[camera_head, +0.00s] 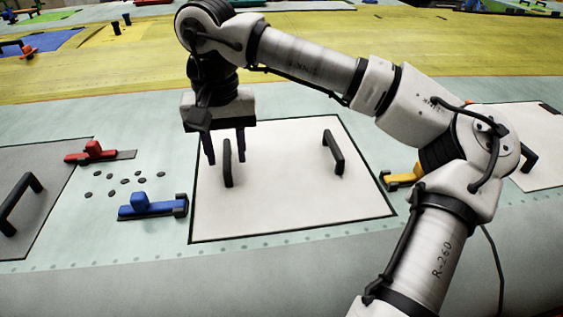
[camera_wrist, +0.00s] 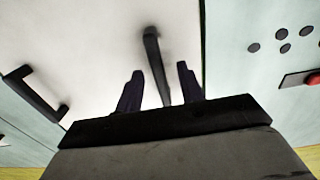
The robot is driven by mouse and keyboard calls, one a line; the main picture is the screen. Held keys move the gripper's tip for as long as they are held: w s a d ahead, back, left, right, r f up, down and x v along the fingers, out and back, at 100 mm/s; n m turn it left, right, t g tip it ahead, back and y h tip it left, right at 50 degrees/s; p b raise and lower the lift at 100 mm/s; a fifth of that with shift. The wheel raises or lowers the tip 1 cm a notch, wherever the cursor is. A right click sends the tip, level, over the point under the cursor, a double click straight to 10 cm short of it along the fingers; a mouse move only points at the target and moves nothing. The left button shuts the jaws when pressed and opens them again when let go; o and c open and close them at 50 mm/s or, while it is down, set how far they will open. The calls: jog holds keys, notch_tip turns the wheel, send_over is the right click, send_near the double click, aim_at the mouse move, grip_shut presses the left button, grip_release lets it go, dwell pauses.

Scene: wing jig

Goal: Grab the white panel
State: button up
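The white panel (camera_head: 285,205) lies in the pale green wing surface, framed by a dark seam, with two black handles. Its left handle (camera_head: 227,162) is beside my gripper (camera_head: 225,155) in the head view, and its right handle (camera_head: 333,153) is farther right. In the wrist view the near handle (camera_wrist: 152,50) runs between the two open fingers of my gripper (camera_wrist: 160,85). The other handle (camera_wrist: 38,95) is at the left there. The fingers are apart and not closed on the handle. Their exact height relative to the handle is hard to tell.
A blue clamp (camera_head: 150,207) sits just left of the panel, with a red clamp (camera_head: 95,152) and several dark discs (camera_head: 125,182) beyond. A yellow clamp (camera_head: 402,178) is at the right. A grey panel (camera_head: 40,195) with a handle is far left. My arm spans the right side.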

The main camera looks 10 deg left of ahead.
grip_shut()
dwell(1.3)
